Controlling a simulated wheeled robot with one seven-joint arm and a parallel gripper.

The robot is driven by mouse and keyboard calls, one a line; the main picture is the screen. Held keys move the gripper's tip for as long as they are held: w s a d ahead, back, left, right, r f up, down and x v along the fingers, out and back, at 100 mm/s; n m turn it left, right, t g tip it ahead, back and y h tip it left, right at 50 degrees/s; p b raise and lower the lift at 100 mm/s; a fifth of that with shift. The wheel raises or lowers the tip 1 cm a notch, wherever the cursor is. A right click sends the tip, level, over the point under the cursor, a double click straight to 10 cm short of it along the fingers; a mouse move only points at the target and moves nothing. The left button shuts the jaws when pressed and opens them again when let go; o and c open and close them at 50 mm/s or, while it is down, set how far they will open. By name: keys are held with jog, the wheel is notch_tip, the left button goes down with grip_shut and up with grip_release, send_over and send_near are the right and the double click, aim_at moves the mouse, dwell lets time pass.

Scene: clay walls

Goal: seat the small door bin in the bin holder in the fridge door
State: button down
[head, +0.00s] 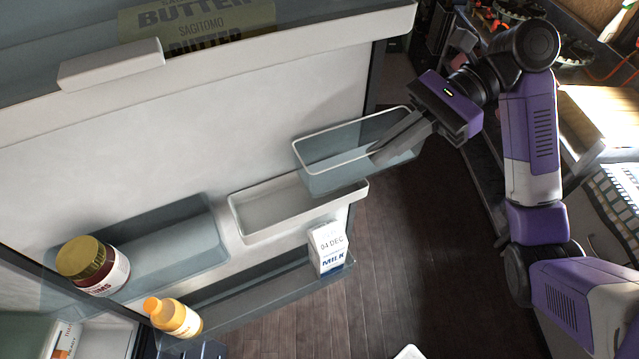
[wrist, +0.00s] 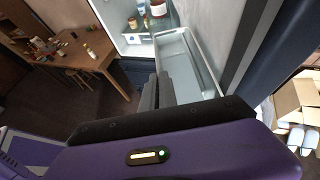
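The small door bin (head: 335,178), clear with a white rim, hangs in the air at the fridge door, roughly level. My gripper (head: 380,154) reaches in from the right, its fingers closed on the bin's right-end wall. In the wrist view the bin (wrist: 182,62) extends beyond my fingers (wrist: 156,90). The bin holder (head: 262,229), a shallow white open tray on the door, is below and slightly left of the bin. It looks empty. The bin is apart from the holder and overlaps its back right part in the head view.
A long grey-blue door shelf (head: 165,245) with a dark jar (head: 98,268) is left of the holder. A lower shelf carries a milk carton (head: 328,250) and an orange bottle (head: 174,318). A butter pack (head: 200,25) is above. Open floor (head: 400,270) lies right of the door.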

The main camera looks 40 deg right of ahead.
aim_at(320, 172)
jog(key=a, duration=0.3)
jog(key=w+a, duration=0.1)
jog(key=a, duration=0.3)
jog(key=w+a, duration=0.1)
jog(key=a, duration=0.2)
jog(key=shift+w+a, duration=0.2)
jog(key=shift+a, duration=0.15)
notch_tip(320, 172, down, 4)
jog(key=b, duration=0.2)
jog(key=shift+r+b, duration=0.1)
jog(key=shift+b, duration=0.2)
jog(key=shift+r, duration=0.15)
jog(key=c, duration=1.7)
grip_release()
